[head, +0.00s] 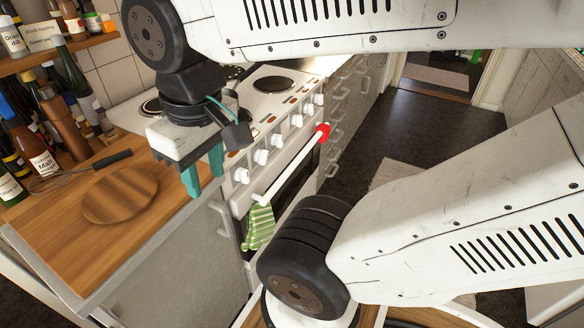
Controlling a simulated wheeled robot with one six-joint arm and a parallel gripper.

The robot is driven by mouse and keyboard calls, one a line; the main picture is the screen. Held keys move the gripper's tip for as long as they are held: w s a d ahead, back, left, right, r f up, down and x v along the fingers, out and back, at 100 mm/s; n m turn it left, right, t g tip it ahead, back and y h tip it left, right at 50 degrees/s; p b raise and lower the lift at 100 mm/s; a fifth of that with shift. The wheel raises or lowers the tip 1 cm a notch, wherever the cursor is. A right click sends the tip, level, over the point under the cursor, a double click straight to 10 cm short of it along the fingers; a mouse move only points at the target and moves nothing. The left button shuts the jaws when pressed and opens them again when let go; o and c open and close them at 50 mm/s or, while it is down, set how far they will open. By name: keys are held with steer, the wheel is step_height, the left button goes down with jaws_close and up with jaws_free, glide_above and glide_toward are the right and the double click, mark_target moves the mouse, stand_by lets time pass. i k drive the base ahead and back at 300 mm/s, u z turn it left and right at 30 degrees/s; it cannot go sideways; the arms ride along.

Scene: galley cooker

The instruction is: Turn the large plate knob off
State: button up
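The white cooker (262,107) stands in the middle of the head view, with dark round hot plates on top. A row of several white knobs (277,141) runs along its front panel. I cannot tell which knob is the large plate knob, nor read the knobs' settings. My gripper (204,186) has two teal fingers pointing down, with a gap between them and nothing visible in it. It hangs left of the nearest knob (241,176), by the worktop edge, apart from the knobs in the picture. My arm hides part of the cooker top.
A white oven handle (292,168) with a red piece (322,132) at its far end runs below the knobs. A green striped towel (258,228) hangs there. The wooden worktop (75,225) holds a round board (120,195), whisk (80,171) and bottles (60,118).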

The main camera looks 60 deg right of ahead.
mark_target(260, 156)
steer(key=k, duration=0.65)
steer(key=z, duration=0.75)
steer(key=i, duration=1.15)
steer(key=z, duration=0.75)
steer(key=k, duration=1.05)
steer(key=u, duration=0.3)
